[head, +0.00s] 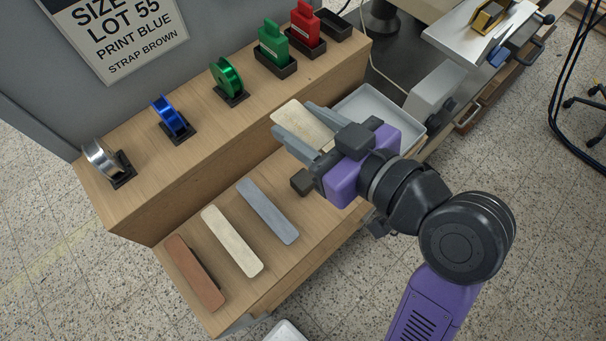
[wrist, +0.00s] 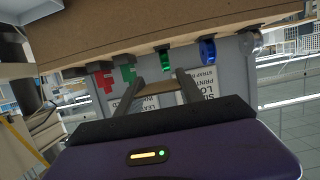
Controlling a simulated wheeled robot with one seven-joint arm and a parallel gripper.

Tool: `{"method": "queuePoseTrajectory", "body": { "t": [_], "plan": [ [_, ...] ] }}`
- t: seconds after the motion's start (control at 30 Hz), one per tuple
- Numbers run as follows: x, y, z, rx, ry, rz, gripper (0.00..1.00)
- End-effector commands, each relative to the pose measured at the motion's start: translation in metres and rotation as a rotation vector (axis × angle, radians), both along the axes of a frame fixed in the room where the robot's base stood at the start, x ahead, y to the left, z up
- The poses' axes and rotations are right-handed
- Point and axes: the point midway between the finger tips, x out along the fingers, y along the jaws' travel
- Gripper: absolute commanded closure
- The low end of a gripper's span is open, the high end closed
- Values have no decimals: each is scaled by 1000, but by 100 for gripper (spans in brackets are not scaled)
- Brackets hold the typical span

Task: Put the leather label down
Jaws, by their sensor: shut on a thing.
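The leather label (head: 302,118) is a flat cream piece in the head view. My gripper (head: 297,128) is shut on it, with the grey fingers along its two sides. The label appears to be over the bench beside the white tray (head: 418,131); its height above the wood cannot be told.
Brown (head: 194,273), cream (head: 232,241) and grey (head: 268,211) straps lie on the lower bench. Foil spools, including a blue one (head: 168,116), and a green block (head: 273,43) stand on the raised shelf. A press (head: 478,25) stands at the upper right.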

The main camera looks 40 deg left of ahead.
Motion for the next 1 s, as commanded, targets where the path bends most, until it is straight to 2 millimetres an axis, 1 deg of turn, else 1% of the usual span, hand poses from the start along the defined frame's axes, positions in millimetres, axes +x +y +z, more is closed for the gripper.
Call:
{"method": "queuePoseTrajectory", "body": {
  "t": [0.03, 0.2, 0.4, 0.5, 0.6, 0.77, 0.93, 1.0],
  "plan": [
    [-1, 0, -14, -3, 9, -2, 92],
    [-1, 0, -56, -3, 10, -2, 92],
    [-1, 0, -104, -3, 8, -1, 92],
    [-1, 0, -122, -3, 6, -1, 92],
    [0, 0, -134, -2, 4, -2, 92],
    [0, 0, -144, -1, 4, -1, 92],
    [0, 0, -169, -2, 5, -1, 92],
    [0, 0, -175, -1, 3, -2, 92]
  ]
}}
